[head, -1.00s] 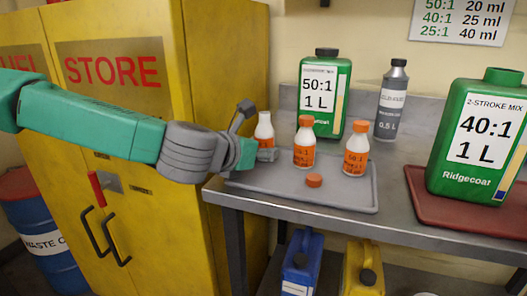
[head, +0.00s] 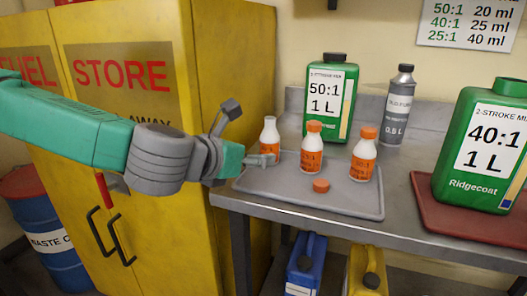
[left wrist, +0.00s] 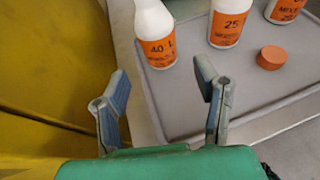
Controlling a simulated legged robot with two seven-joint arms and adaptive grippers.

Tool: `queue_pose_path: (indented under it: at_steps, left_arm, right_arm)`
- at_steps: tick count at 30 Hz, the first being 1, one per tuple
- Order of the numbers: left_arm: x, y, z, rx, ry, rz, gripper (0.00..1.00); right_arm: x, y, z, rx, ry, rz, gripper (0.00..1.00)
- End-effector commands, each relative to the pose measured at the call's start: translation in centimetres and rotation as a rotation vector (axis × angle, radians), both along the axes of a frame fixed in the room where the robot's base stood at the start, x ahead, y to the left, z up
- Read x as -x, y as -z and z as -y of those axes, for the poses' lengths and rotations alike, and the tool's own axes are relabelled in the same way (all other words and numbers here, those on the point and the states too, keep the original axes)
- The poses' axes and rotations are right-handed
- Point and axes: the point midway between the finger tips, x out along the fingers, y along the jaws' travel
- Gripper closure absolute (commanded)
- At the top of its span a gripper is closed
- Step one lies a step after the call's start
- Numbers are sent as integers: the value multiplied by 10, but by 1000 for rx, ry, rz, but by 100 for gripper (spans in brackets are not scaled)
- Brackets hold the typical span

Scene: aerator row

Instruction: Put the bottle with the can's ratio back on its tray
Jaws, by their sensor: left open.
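An uncapped white bottle with an orange label (head: 269,140) stands upright at the left back of the grey tray (head: 350,207). Its label shows "40" in the left wrist view (left wrist: 160,48). A bottle marked "25" (left wrist: 230,25) stands right of it, and it wears an orange cap in the head view (head: 312,155). A third capped bottle (head: 363,160) stands further right. A green can marked 40:1 (head: 490,150), without a cap, stands on a red tray (head: 425,195). My left gripper (head: 247,135) is open and empty, just left of the uncapped bottle. My right gripper is not in view.
A loose orange cap (head: 321,186) lies on the grey tray. A capped 50:1 can (head: 330,100) and a grey bottle (head: 397,110) stand behind. A yellow cabinet (head: 150,200) is close to my left arm. A ratio chart (head: 468,23) hangs on the wall.

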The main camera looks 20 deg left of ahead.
Motion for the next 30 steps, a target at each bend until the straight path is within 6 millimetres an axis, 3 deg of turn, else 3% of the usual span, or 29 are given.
queue_pose_path:
  at_steps: [4, 11, 30]
  left_arm:
    - [28, -15, -7, -1, 0, 1, 44]
    - [50, -20, -13, 0, -1, 1, 44]
    - [54, -23, -14, -1, -1, -1, 44]
  right_arm:
    - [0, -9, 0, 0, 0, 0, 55]
    - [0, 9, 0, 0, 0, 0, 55]
    - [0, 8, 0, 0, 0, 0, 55]
